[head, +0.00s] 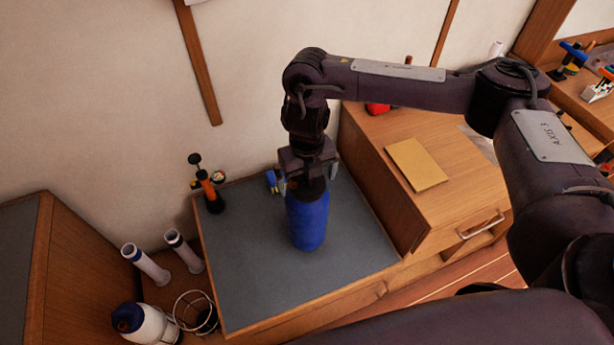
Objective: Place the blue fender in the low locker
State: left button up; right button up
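The blue fender (307,222) is a blue cylinder with a dark top. It appears upright over the grey mat of the wooden bench; whether its base touches the mat is hard to tell. My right gripper (308,178) points down at the fender's top, with its fingers apart on either side of the dark neck. I see no clear grip on it. A wooden locker (395,205) with a handle on its front stands right of the mat; I cannot tell whether it is the low locker. My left gripper is out of view.
A black and orange pump (207,186) stands at the mat's back left corner. Two white tubes, a white fender with a blue cap (150,326) and a wire ring holder (194,312) are at lower left. The mat's (245,285) front left is clear. A yellow pad (416,164) lies on the locker.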

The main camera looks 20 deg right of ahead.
jog(key=shift+r, duration=0.1)
jog(key=shift+r, duration=0.25)
notch_tip(320, 180, up, 12)
jog(key=shift+f, duration=0.2)
dwell(0.5)
